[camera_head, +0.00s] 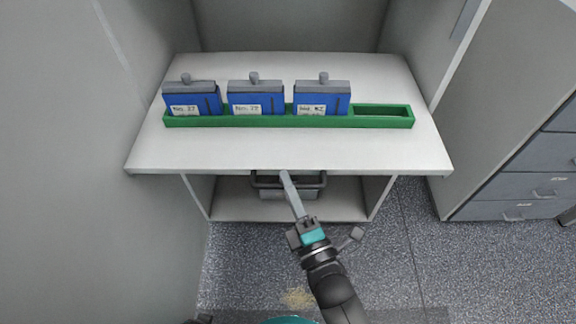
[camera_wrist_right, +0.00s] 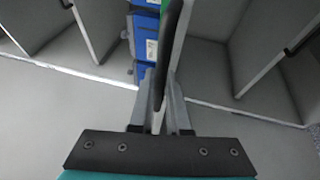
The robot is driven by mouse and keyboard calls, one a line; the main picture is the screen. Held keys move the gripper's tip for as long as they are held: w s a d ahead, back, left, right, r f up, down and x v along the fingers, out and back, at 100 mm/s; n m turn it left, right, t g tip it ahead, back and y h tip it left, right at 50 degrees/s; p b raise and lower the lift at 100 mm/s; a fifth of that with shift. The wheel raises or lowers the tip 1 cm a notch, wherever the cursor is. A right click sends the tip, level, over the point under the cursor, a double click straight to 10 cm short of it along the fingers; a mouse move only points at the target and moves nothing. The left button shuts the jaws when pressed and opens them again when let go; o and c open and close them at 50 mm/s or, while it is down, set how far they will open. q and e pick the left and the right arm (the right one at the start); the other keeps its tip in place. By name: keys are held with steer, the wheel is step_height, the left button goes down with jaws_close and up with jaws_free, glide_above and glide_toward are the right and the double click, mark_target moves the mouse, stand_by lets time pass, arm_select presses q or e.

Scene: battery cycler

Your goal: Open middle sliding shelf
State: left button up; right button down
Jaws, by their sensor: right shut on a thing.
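A white sliding shelf (camera_head: 290,155) juts out between the cabinet walls. A dark bar handle (camera_head: 262,182) shows just below its front edge; it also shows as a dark bar in the right wrist view (camera_wrist_right: 170,55). My right gripper (camera_head: 287,180) reaches up from below to this handle. In the right wrist view its fingers (camera_wrist_right: 162,90) are shut on the bar. The shelf edge hides part of the handle. My left gripper is not in view.
A green rack (camera_head: 240,121) on the shelf holds three blue battery boxes (camera_head: 256,97), with its right slot empty. A grey container (camera_head: 275,193) sits below, on a lower board (camera_head: 235,213). Grey drawers (camera_head: 525,185) stand at right. Speckled floor is open in front.

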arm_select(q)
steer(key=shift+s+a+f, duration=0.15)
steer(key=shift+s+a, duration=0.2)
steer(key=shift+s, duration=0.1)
arm_select(e)
steer(key=shift+s, duration=0.65)
steer(key=c, duration=0.9)
jaws_free()
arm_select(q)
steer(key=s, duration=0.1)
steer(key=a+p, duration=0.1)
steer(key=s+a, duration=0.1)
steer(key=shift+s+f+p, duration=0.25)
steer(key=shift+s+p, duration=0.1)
arm_select(e)
steer(key=v, duration=1.5)
steer(key=shift+s+f, duration=0.1)
steer(key=shift+s, duration=0.05)
steer(key=shift+f, duration=0.1)
